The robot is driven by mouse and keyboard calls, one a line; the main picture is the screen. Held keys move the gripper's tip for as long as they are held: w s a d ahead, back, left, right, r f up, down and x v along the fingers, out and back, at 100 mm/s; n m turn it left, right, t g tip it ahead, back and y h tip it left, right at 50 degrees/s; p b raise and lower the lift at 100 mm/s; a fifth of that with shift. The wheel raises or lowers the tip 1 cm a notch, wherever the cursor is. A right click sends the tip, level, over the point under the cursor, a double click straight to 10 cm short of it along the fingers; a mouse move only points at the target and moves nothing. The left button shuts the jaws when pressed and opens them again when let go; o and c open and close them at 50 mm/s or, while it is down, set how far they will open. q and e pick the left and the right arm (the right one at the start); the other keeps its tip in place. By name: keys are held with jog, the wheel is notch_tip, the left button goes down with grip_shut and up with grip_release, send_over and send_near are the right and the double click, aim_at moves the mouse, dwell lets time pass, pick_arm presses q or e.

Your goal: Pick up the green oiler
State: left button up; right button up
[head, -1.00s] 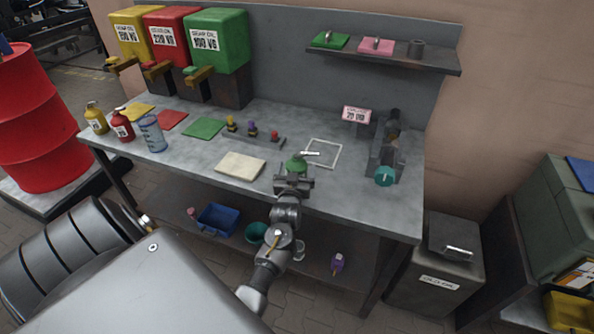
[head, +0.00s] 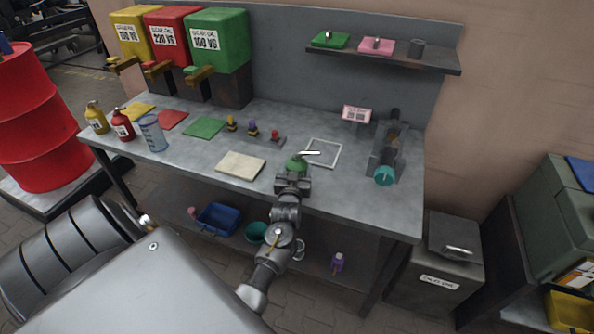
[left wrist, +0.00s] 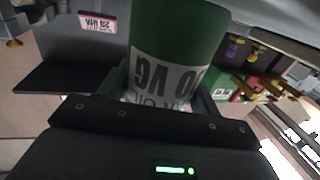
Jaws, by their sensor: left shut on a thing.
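The green oiler (head: 297,162) is at the front of the grey workbench (head: 345,190), its pale spout pointing right. My left gripper (head: 293,177) is at its near side and is shut on it. In the left wrist view the oiler's green body (left wrist: 178,35) with a white label fills the space between the fingers, and the label reads upside down. The gripper hides the oiler's lower part in the head view. I cannot tell whether its base touches the bench. My right gripper is not in view.
A white square outline (head: 323,153) lies just behind the oiler. A beige pad (head: 241,165) is to the left, and a grey device with a teal end (head: 385,176) to the right. Yellow (head: 96,117) and red (head: 122,125) oilers stand at the far left.

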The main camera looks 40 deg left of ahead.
aim_at(297, 157)
pick_arm(q)
jog(key=shift+r+p, duration=0.5)
jog(key=shift+r, duration=0.15)
notch_tip(297, 157, up, 3)
jog(key=p, duration=0.3)
jog(key=shift+f, duration=0.1)
jog(key=s+d+r+p, duration=0.3)
jog(key=s+r+p, duration=0.1)
jog(key=s, duration=0.2)
jog(key=s+d+r+p, duration=0.3)
jog(key=s+r+p, duration=0.1)
jog(key=s+r, duration=0.1)
jog(key=shift+s, duration=0.85)
